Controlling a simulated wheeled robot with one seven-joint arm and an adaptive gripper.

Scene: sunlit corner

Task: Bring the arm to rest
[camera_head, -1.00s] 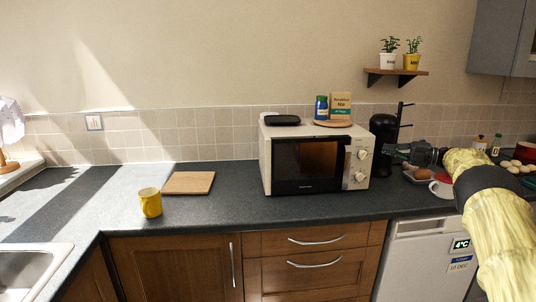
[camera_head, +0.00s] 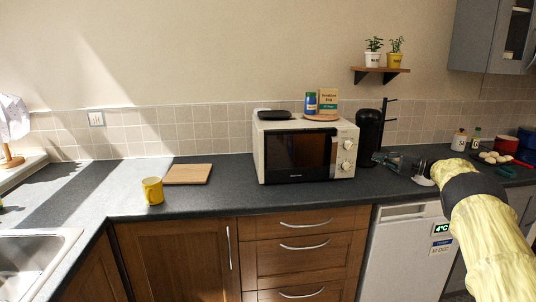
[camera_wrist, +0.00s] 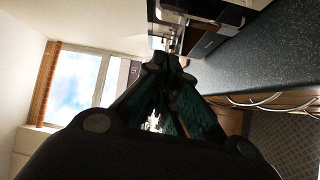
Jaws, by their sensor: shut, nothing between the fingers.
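My arm, in a pale yellow cover with a dark joint, reaches in from the right edge of the head view. My gripper (camera_head: 378,159) is at its far end, above the dark worktop (camera_head: 300,199), just right of the microwave (camera_head: 300,150) and in front of a black appliance (camera_head: 369,131). In the wrist view, my gripper's dark green fingers (camera_wrist: 168,62) meet at the tips, with nothing held between them. The gripper looks small and partly blends with the dark things behind it in the head view.
A yellow mug (camera_head: 153,191) and a wooden board (camera_head: 188,174) stand left of the microwave. Eggs (camera_head: 494,158) and a red pot (camera_head: 507,145) are at the right.

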